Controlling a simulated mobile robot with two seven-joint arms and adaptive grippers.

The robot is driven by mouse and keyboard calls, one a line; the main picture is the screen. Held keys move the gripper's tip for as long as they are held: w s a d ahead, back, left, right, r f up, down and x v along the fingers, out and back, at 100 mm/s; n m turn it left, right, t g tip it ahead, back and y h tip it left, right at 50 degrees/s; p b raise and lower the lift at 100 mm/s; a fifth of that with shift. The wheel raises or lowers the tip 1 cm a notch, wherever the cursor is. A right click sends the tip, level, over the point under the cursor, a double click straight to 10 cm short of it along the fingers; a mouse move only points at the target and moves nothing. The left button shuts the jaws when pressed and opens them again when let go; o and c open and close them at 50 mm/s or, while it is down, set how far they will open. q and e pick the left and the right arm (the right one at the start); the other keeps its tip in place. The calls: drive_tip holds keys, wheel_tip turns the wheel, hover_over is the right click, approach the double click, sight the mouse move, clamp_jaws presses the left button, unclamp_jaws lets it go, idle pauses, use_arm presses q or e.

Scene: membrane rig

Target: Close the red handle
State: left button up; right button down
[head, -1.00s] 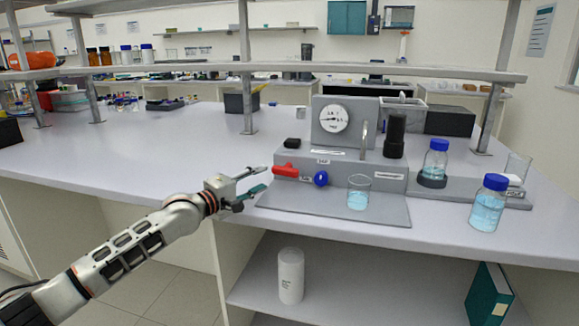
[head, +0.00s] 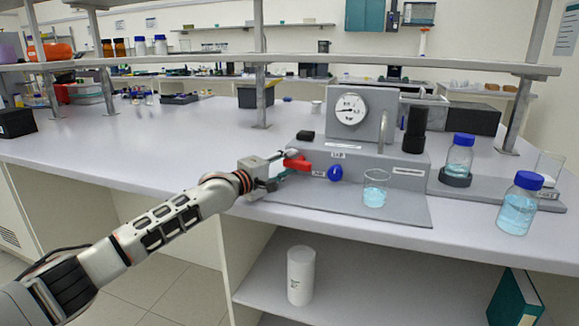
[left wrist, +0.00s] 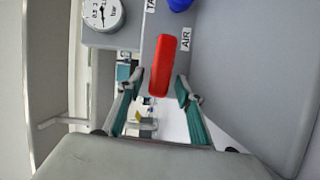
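The red handle (head: 297,163) sits on the front left of the grey rig (head: 385,165), left of a blue knob (head: 335,173). In the left wrist view the red handle (left wrist: 159,66) stands lengthwise beside an "AIR" label, with its near end between my fingertips. My left gripper (head: 284,168) is at the handle; it also shows in the left wrist view (left wrist: 156,88). Its two fingers are apart, one on each side of the handle, with gaps visible, so it is open. My right gripper is not in view.
A beaker (head: 375,188) of blue liquid stands on the rig's base plate, right of the handle. Blue-capped bottles (head: 519,204) stand farther right. A gauge (head: 351,109) rises behind. The bench (head: 150,150) to the left is largely clear.

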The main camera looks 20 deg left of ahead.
use_arm(q)
drive_tip(key=shift+w+r, duration=0.1)
drive_tip(key=shift+r, duration=0.05)
clamp_jaws()
drive_tip(key=shift+r, duration=0.1)
